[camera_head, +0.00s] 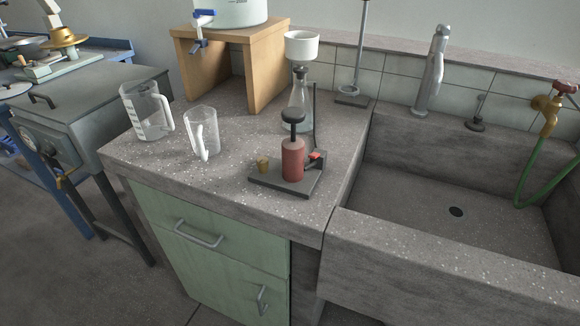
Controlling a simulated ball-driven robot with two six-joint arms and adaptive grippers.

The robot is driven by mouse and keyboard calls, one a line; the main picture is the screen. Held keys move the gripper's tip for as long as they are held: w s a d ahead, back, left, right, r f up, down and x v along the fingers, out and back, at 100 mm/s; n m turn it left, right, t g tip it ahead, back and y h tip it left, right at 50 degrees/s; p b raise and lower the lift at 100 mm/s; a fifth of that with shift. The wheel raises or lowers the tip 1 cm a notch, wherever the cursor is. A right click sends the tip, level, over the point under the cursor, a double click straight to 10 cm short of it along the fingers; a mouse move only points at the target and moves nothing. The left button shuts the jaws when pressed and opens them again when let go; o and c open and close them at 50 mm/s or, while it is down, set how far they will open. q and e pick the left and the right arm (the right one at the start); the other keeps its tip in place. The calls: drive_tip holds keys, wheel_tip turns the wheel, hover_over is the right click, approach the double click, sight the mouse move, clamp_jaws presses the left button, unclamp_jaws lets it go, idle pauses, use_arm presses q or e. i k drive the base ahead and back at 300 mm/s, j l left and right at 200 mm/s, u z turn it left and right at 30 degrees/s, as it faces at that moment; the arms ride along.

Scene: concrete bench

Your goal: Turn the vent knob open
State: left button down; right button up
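A small hand-pump-like device stands on the concrete bench, left of the sink. It has a dark base plate (274,182), an upright red cylinder (293,160) and a black knob-shaped top (292,117). A small brass-coloured knob (263,163) stands on the left of the base plate. A small orange-red part (316,155) sits on a dark block at the right of the cylinder. I cannot tell for certain which of these is the vent knob, nor whether it is open. Neither of my grippers is in view.
Behind the pump stand a glass flask (299,92) with a white funnel (301,45) and a metal stand (352,96). Two clear jugs, one at the left (146,112) and one nearer (202,131), stand left of it. The sink (430,195) opens at right. The bench front is clear.

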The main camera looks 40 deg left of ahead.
sight(262, 162)
drive_tip(key=u, duration=1.25)
drive_tip(key=i+j+z, duration=0.1)
drive_tip(key=j, duration=0.2)
